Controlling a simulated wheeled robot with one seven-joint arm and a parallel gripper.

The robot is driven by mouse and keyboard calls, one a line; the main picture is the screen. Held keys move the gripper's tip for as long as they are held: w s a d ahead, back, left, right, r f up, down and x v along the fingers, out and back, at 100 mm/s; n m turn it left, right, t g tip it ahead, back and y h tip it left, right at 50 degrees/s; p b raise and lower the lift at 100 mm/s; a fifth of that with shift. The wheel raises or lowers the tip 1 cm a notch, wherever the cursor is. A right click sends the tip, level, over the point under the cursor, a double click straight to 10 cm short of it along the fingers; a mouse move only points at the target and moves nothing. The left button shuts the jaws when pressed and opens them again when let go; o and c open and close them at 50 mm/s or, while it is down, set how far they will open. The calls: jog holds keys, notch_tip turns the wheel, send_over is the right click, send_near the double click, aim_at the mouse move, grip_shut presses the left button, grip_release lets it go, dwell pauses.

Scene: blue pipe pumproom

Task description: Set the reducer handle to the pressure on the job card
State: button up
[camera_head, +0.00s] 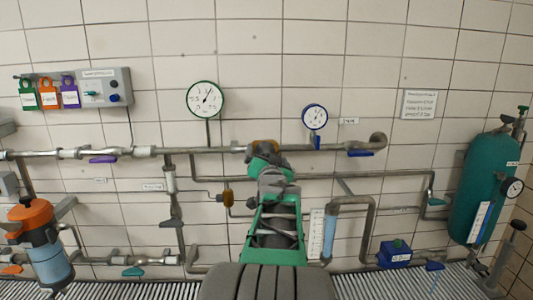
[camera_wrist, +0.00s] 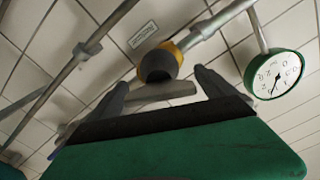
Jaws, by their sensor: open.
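The reducer (camera_head: 262,146), a yellow-orange body with a dark round cap, sits on the upper grey pipe and is partly covered by my arm. It shows close up in the wrist view (camera_wrist: 158,64), with a flat grey handle (camera_wrist: 165,91) below the cap. My gripper (camera_wrist: 162,88) is open, its two dark fingers on either side of the handle; I cannot tell whether they touch it. The green-rimmed gauge (camera_head: 205,99) also shows in the wrist view (camera_wrist: 275,78). A white card (camera_head: 420,104) with small unreadable lines hangs at the right.
A blue-rimmed gauge (camera_head: 315,117) stands right of the reducer. A teal tank (camera_head: 484,190) is at far right, an orange-topped filter (camera_head: 38,240) at far left. Pipes with coloured handles run along the wall. A grey panel (camera_head: 103,87) hangs upper left beside coloured tags.

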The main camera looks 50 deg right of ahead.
jog(key=shift+c, duration=0.3)
jog(key=c, duration=1.3)
jog(key=m+b, duration=0.3)
jog(key=b, duration=0.3)
jog(key=shift+f, duration=0.15)
jog(key=o, duration=1.4)
jog(key=shift+c, duration=0.2)
